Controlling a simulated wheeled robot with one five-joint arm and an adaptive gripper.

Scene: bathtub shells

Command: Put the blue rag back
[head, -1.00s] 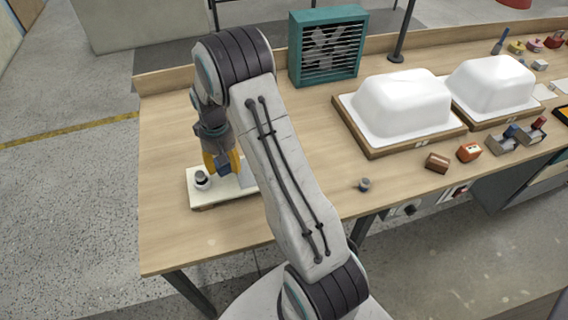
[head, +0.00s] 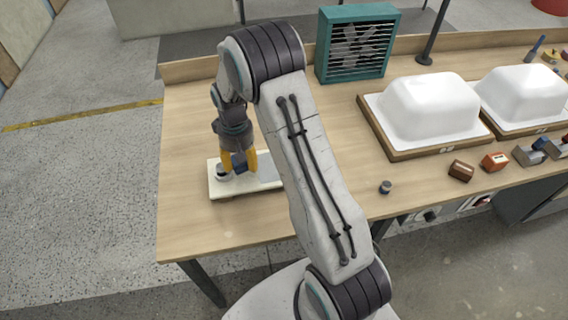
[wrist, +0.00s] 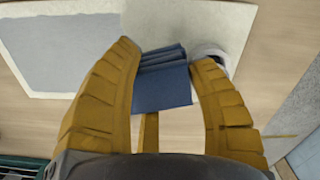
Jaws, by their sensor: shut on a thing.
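The blue rag (wrist: 162,84) is a folded dark blue cloth between the yellow fingers of my gripper (wrist: 170,95) in the wrist view. In the head view, my gripper (head: 238,162) is shut on the rag (head: 240,167) and points down at the cream board (head: 222,192) on the bench's left part. The board has a grey patch (wrist: 60,45) on it. A small round pot (head: 223,174) stands on the board just left of the rag. I cannot tell whether the rag touches the board.
My arm hides part of the board's right side. A teal fan box (head: 357,45) stands at the back edge. White tub shells (head: 430,108) on wooden bases stand to the right. A small grey knob (head: 385,187) lies near the front edge. The bench left of the board is clear.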

